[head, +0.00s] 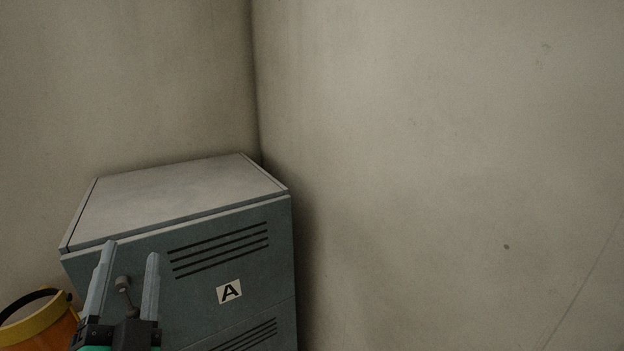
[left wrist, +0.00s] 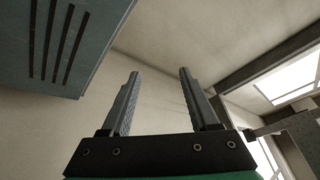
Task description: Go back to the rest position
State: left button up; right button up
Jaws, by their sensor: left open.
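My left gripper (head: 127,276) points upward at the lower left of the head view, in front of a grey-green cabinet (head: 180,225). Its two fingers are apart with nothing between them. In the left wrist view the same gripper (left wrist: 158,85) is open and empty against a pale wall. My right gripper is in neither view.
Bare walls (head: 450,170) meet behind the cabinet. A bright window (left wrist: 292,82) shows at the right in the left wrist view.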

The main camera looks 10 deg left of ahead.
pick_arm(q)
jog(key=s+d+r+n+t+h, duration=0.2)
jog(key=s+d+r+h, duration=0.3)
jog(key=r, duration=0.4)
jog(key=s+d+r+n+t+h, duration=0.2)
jog(key=s+d+r+t+h, duration=0.3)
jog(key=r, duration=0.5)
jog(key=shift+r+h+p, duration=0.2)
jog(key=shift+h+p, duration=0.15)
jog(key=shift+h, duration=0.55)
jog(key=shift+d, duration=0.1)
